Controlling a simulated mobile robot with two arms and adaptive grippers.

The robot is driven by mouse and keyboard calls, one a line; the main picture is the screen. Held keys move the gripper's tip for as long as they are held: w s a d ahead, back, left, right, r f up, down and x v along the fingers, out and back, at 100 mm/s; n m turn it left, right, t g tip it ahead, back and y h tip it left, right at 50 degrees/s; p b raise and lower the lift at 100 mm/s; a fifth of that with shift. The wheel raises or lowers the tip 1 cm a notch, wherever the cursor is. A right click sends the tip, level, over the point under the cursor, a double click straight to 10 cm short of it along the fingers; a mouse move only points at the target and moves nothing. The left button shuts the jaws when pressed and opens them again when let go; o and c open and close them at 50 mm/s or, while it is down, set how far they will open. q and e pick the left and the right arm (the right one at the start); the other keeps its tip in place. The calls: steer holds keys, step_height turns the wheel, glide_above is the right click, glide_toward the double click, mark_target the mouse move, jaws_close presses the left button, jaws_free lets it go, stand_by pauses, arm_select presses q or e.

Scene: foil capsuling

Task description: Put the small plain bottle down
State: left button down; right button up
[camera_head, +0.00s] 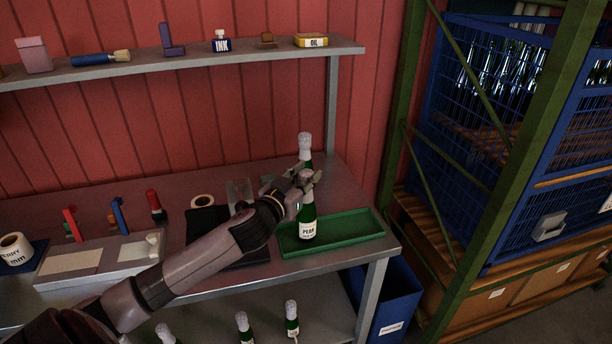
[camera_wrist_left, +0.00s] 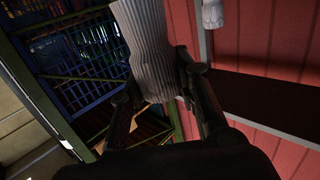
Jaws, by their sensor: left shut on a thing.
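My left gripper (camera_head: 307,182) is shut around the foil-covered neck of a small dark green bottle (camera_head: 308,222) with a pale label reading PEAR. The bottle is upright at the left part of the green tray (camera_head: 345,228); I cannot tell whether its base touches the tray. In the left wrist view its pale ribbed foil (camera_wrist_left: 148,50) is between the fingers (camera_wrist_left: 165,95). A second green bottle with a white foil top (camera_head: 305,146) stands just behind, partly hidden by the gripper. Its foil (camera_wrist_left: 212,14) also shows in the left wrist view. My right gripper is not in view.
The tray's right part is bare. A dark mat (camera_head: 203,225) and a tape roll (camera_head: 203,201) lie left of it. Several bottles (camera_head: 291,318) stand on the lower shelf. A blue bin (camera_head: 392,300) stands below the bench's right end, beside a green rack (camera_head: 478,200).

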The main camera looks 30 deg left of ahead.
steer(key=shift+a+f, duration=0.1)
arm_select(q)
steer(key=c, duration=1.7)
jaws_free()
steer(key=shift+f, duration=0.2)
steer(key=o, duration=0.5)
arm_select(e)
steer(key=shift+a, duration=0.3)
arm_select(q)
steer(key=shift+s+r, duration=0.1)
steer(key=shift+r, duration=0.1)
steer(key=shift+s+d+r+b, duration=0.15)
steer(key=shift+s+b, duration=0.3)
steer(key=shift+s, duration=1.55)
steer(key=shift+s+d+r+b, duration=0.15)
steer(key=shift+s+b, duration=0.35)
steer(key=shift+s, duration=1.45)
steer(key=shift+s+d+r+b, duration=0.1)
steer(key=shift+s+d+b, duration=0.25)
steer(key=shift+s, duration=1.65)
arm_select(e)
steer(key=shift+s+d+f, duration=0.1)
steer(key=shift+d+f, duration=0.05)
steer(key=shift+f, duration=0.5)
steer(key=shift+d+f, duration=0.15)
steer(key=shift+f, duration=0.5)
arm_select(q)
steer(key=shift+a, duration=0.1)
